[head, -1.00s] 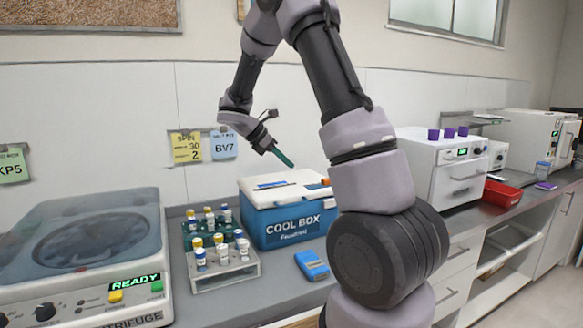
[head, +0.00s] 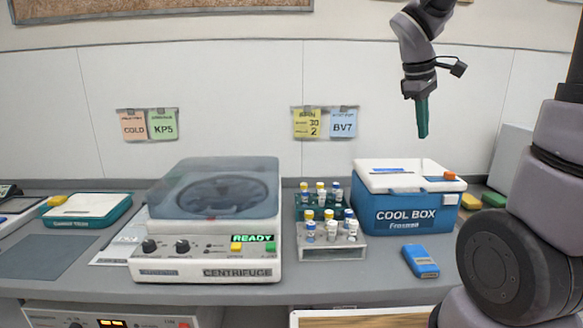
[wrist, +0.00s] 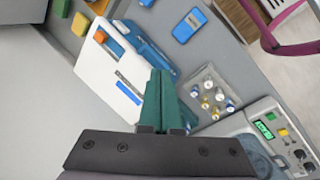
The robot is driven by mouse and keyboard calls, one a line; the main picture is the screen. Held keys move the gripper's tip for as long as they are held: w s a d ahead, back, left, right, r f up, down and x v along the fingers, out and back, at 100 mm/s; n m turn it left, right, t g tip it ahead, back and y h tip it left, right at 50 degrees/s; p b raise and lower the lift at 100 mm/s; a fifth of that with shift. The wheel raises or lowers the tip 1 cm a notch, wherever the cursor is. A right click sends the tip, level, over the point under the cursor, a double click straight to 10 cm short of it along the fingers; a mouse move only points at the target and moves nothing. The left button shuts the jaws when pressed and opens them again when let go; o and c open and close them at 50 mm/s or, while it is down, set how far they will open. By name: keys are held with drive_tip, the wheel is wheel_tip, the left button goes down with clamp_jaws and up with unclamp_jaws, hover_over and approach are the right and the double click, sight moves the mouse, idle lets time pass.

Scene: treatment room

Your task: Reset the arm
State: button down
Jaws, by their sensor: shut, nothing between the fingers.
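My gripper (head: 423,119) hangs in the air above the cool box, its green fingers pointing down and closed together. In the wrist view the green fingers (wrist: 160,100) are pressed together with nothing between them. The blue cool box (head: 405,212) with a white lid stands on the counter below my gripper, its lid shut. It also shows in the wrist view (wrist: 108,72), beyond the fingers. Part of my arm is outside the top of the head view.
The centrifuge (head: 207,262) reads READY, its lid down. Racks of capped vials (head: 333,252) stand between it and the cool box. A blue device (head: 420,261) lies in front of the box. A teal-and-white scale (head: 88,209) is at left. Cards hang on the wall.

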drive_tip(key=s+a+r+m+t+y, duration=0.2)
drive_tip(key=s+a+r+m, duration=0.1)
drive_tip(key=s+m, duration=0.3)
drive_tip(key=s+a+r+m+t+y, duration=0.3)
drive_tip(key=s+a+m, duration=0.1)
drive_tip(key=s, duration=0.3)
drive_tip(key=shift+s+m, duration=0.2)
drive_tip(key=shift+m, duration=0.7)
